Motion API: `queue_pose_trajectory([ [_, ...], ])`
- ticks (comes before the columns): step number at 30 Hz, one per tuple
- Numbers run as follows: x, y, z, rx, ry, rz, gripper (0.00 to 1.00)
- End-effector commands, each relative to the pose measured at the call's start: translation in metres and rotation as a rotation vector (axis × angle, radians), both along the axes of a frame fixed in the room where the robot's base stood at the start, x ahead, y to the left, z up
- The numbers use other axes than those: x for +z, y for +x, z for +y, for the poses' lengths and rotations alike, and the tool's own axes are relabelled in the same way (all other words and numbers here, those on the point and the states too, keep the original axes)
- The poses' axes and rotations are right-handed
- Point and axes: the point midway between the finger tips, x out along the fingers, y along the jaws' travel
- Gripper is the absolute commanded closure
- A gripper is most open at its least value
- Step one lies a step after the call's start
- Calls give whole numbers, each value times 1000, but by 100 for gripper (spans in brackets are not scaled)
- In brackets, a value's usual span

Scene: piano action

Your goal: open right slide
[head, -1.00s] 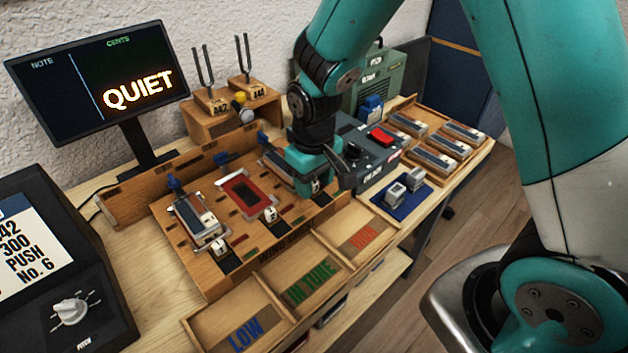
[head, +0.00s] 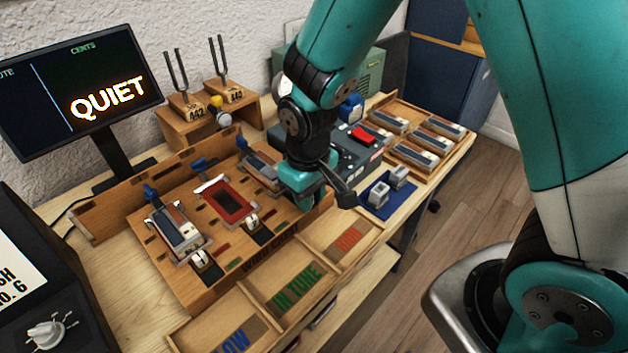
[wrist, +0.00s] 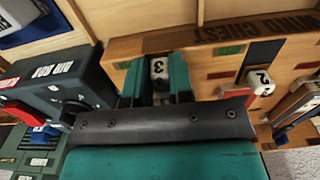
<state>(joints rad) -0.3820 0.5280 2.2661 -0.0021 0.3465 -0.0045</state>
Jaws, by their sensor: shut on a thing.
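The wooden wind chest (head: 183,272) has a row of slides with white numbered knobs along its front. The left knob (head: 200,259) and the middle knob (head: 252,222) are uncovered. The right slide's knob, marked 3 (wrist: 158,69), sits between the two teal fingers of my gripper (wrist: 155,82) in the wrist view, and the fingers are shut on it. In the head view my gripper (head: 302,192) is at the chest's front right and hides this knob. The middle knob, marked 2 (wrist: 262,84), also shows in the wrist view, apart from my gripper.
A dark box with a red switch (head: 368,135) stands close right of my gripper. Reed blocks on a blue mat (head: 390,205) lie in front of it. A sorting tray (head: 240,298) lies before the chest. A monitor (head: 85,90) reads QUIET.

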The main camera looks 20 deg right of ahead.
Motion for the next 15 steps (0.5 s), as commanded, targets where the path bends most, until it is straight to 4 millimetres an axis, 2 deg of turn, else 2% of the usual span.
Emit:
queue_pose_trajectory([
  [9,0,-5,2,7,-4,5,100],
  [10,0,-5,2,7,-4,5,75],
  [12,0,-5,2,7,-4,6,58],
  [13,0,-5,2,7,-4,5,53],
  [15,0,-5,2,7,-4,4,53],
])
